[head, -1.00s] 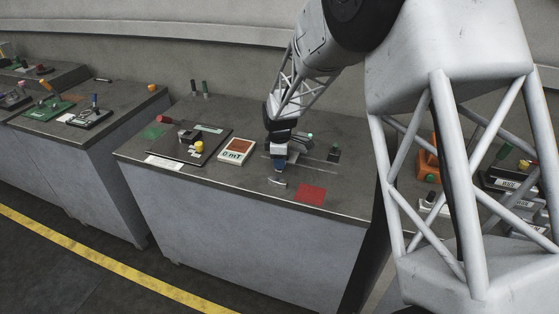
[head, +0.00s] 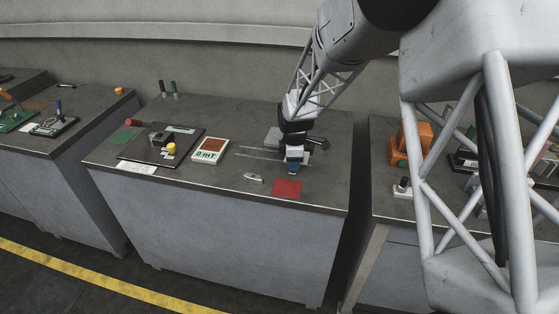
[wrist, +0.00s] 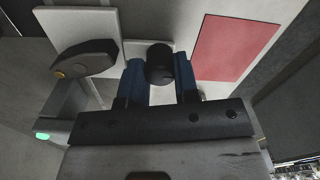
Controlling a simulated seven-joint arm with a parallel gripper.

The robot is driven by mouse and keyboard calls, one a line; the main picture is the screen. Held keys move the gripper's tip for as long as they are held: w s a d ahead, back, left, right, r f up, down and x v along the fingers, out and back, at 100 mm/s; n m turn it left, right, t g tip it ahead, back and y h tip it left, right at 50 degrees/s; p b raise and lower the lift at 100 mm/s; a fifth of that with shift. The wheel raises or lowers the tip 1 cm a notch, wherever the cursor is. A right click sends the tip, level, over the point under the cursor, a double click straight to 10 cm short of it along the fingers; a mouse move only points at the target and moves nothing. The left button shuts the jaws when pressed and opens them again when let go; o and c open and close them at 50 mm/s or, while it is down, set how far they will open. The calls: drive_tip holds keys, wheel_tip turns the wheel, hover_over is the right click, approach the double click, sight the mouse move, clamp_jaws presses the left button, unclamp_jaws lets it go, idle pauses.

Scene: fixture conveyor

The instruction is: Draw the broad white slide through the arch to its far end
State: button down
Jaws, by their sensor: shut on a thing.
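My gripper (head: 293,170) is over the right part of the middle table, near the right end of two thin parallel rails (head: 262,153). In the wrist view its blue fingers (wrist: 160,75) are shut on a black knob (wrist: 160,62), which stands on a small pale plate (wrist: 135,47), apparently the white slide. Most of the slide is hidden under my gripper. A grey block (wrist: 62,108), possibly the arch, lies left of the fingers in the wrist view; I cannot tell its opening.
A white plate with a black pointed handle (wrist: 85,60) is close to the fingers. A red square (head: 287,188) lies in front of my gripper. A small pale fitting (head: 253,178) lies left of it. A white box (head: 210,150) and a dark panel (head: 140,148) stand farther left.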

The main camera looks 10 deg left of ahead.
drive_tip(key=shift+d, duration=0.35)
drive_tip(key=c, duration=1.1)
unclamp_jaws()
drive_tip(key=shift+c, duration=0.2)
drive_tip(key=shift+r, duration=0.15)
drive_tip(key=shift+r, duration=3.8)
